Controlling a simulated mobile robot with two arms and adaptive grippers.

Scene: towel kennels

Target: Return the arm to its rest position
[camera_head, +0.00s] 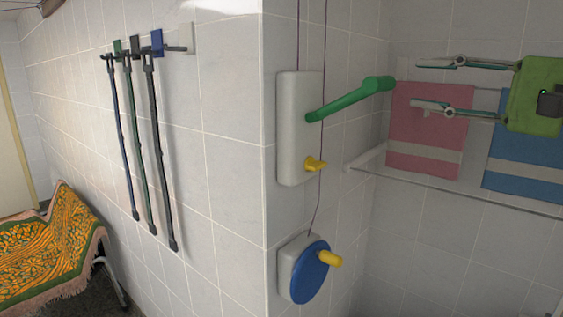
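My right gripper (416,83) is at the right, pointing left. Its two long pale fingers are spread apart, one above the other, with no object visible between their tips. The rest of my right arm is out of the picture. My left arm and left gripper are not in view.
A pink towel (428,150) and a blue towel (525,178) hang behind the gripper, near a pale rail (372,157). A wall unit with a green lever (345,98) and a blue disc (310,273) stand left of them. Leashes (135,150) hang further left, above a patterned cover (45,250).

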